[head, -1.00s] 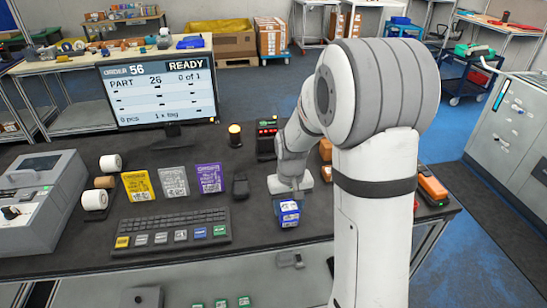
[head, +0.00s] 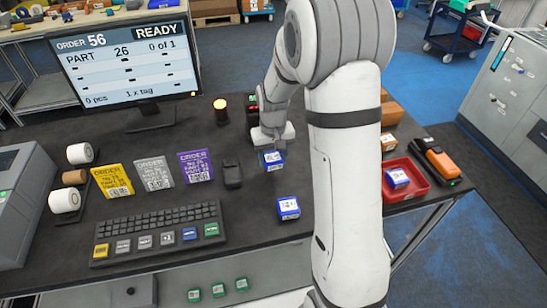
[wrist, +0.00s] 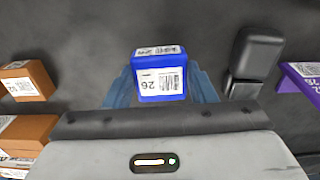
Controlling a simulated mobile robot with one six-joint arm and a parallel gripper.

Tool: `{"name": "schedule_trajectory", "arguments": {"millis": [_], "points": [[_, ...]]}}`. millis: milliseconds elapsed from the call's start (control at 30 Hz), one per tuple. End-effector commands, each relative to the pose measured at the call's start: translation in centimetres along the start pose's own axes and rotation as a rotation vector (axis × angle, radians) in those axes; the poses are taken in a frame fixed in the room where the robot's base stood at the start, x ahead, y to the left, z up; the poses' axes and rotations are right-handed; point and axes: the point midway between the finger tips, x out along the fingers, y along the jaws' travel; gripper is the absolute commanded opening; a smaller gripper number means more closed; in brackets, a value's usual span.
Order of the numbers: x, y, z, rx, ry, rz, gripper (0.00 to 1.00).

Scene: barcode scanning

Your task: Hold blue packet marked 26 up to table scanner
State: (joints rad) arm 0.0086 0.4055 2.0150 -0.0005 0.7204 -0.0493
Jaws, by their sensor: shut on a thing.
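My gripper (head: 271,148) is shut on a blue packet (head: 271,160) over the middle of the dark table. In the wrist view the held packet (wrist: 159,82) sits between both fingers, its white label reading 26 upside down. A barcode shows beside the number. I cannot tell how high it is above the table. A small black device (head: 232,174) stands left of it, also at the right of the wrist view (wrist: 256,56). A black unit with red and green lights (head: 252,104) is partly hidden behind my arm. I cannot tell which is the scanner.
Another blue packet (head: 288,208) lies nearer, right of the keyboard (head: 157,233). A red tray (head: 423,187) with a blue packet (head: 397,178) and an orange handheld device (head: 436,158) are at right. Order cards (head: 154,173) stand left. Brown boxes (wrist: 26,80) show in the wrist view.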

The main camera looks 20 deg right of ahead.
Motion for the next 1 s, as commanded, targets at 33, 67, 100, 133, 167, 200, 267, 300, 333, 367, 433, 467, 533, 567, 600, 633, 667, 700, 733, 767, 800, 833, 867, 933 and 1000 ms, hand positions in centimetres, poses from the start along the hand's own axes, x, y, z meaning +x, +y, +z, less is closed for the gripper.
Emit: {"name": "schedule_trajectory", "arguments": {"millis": [33,67,100,133,167,200,267,300,333,367,433,467,533,567,600,633,667,700,733,767,800,833,867,933,1000], "points": [[0.7,0.0,-0.4,0.0,-0.001,0.0,0.24],[0.9,0.0,-0.7,-0.001,0.0,0.0,0.24],[1.1,0.0,-0.9,-0.001,0.0,0.0,0.24],[1.3,0.0,-1.1,-0.001,0.0,0.0,0.24],[1.4,0.0,-1.3,-0.001,0.0,0.0,0.24],[1.6,0.0,-1.5,-0.001,0.0,0.0,0.24],[1.8,0.0,-1.7,-0.001,0.0,0.0,0.24],[1.8,0.0,-1.8,-0.002,0.0,0.0,0.24],[1.9,0.0,-1.9,-0.002,0.001,0.0,0.24],[1.9,0.0,-1.9,-0.002,0.001,0.0,0.24],[1.9,0.0,-2.0,-0.002,0.001,0.0,0.24],[1.9,0.0,-2.0,-0.002,0.001,0.0,0.24],[1.9,0.0,-2.0,-0.002,0.001,0.0,0.24],[1.9,0.0,-2.0,-0.002,0.001,0.0,0.24],[1.8,0.0,-1.9,-0.002,0.001,0.0,0.24],[1.7,-0.1,-1.8,-0.002,0.001,0.0,0.24],[1.4,-0.1,-1.6,-0.003,0.001,0.0,0.24],[1.0,-0.1,-1.1,-0.003,0.002,0.0,0.24],[0.5,-0.1,-0.6,-0.003,0.002,0.0,0.24],[0.0,-0.1,0.0,-0.003,0.002,0.0,0.24],[-0.7,-0.2,0.8,-0.003,0.002,0.0,0.24],[-1.2,-0.2,1.4,-0.003,0.003,0.0,0.24],[-1.6,-0.2,2.0,-0.003,0.002,0.0,0.24],[-2.8,-0.3,3.4,-0.003,0.003,0.0,0.24],[-3.8,-0.4,4.8,-0.003,0.003,0.0,0.24]]}}
